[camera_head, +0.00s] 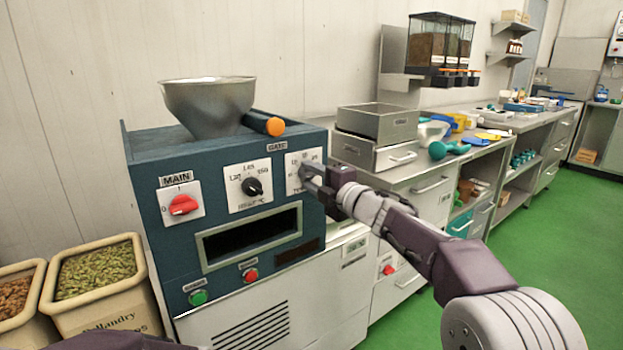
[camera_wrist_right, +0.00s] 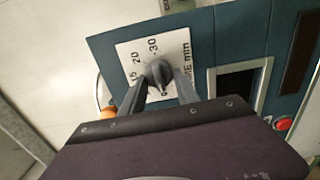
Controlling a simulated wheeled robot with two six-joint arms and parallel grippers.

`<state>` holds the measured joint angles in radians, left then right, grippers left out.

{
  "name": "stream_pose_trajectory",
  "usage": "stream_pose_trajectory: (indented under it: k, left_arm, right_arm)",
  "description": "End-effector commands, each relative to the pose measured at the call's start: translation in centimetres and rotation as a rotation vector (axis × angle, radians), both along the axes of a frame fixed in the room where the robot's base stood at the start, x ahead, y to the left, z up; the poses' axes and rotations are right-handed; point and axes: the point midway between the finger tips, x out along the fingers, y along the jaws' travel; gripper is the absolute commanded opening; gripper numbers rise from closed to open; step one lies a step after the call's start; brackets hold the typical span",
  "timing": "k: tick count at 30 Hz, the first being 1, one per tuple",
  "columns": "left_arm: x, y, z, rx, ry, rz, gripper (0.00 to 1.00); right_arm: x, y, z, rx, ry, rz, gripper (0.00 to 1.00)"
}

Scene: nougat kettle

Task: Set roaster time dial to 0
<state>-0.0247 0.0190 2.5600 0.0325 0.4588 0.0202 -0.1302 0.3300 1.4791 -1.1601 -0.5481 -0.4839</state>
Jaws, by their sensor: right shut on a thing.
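The roaster (camera_head: 150,150) is a dark blue box at the left of the head view. Its time dial sits on a white plate (camera_head: 292,172) at the right end of the front panel, mostly hidden behind my gripper there. My right gripper (camera_head: 312,180) reaches the plate from the right and is shut on the dial. In the right wrist view the dark grey time dial (camera_wrist_right: 159,72) sits between the two fingers. Marks such as 20 and 30 and part of "TIME min" show around it. I cannot tell exactly which mark it points to. My left gripper is out of view.
A heat dial (camera_head: 252,187), a red main switch (camera_head: 183,204), a green button (camera_head: 198,297) and a red button (camera_head: 251,275) share the panel. A metal funnel (camera_head: 207,100) tops the roaster. A bin of green nuts (camera_head: 97,270) stands at left.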

Motion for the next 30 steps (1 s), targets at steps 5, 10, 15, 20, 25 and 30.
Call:
stream_pose_trajectory:
  k: [5, 10, 15, 20, 25, 30]
  left_arm:
    - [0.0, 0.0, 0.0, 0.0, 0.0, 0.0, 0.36]
    - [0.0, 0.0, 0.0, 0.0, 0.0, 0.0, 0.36]
    - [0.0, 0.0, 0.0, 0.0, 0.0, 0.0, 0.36]
    - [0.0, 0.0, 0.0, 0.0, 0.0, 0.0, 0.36]
    - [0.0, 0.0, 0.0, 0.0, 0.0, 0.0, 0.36]
    - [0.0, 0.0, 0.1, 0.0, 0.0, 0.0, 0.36]
  right_arm:
    - [0.0, 0.0, -0.1, -0.007, -0.001, 0.001, 0.0]
    - [0.0, 0.0, -0.1, -0.006, -0.001, 0.001, 0.0]
    - [0.0, 0.0, -0.1, -0.004, -0.001, 0.001, 0.58]
    - [0.0, 0.0, -0.1, -0.003, -0.001, 0.0, 0.58]
    - [-0.4, -0.4, -0.1, -0.003, 0.0, -0.001, 0.58]
    - [-3.0, -2.3, 0.1, -0.002, 0.0, -0.003, 0.58]
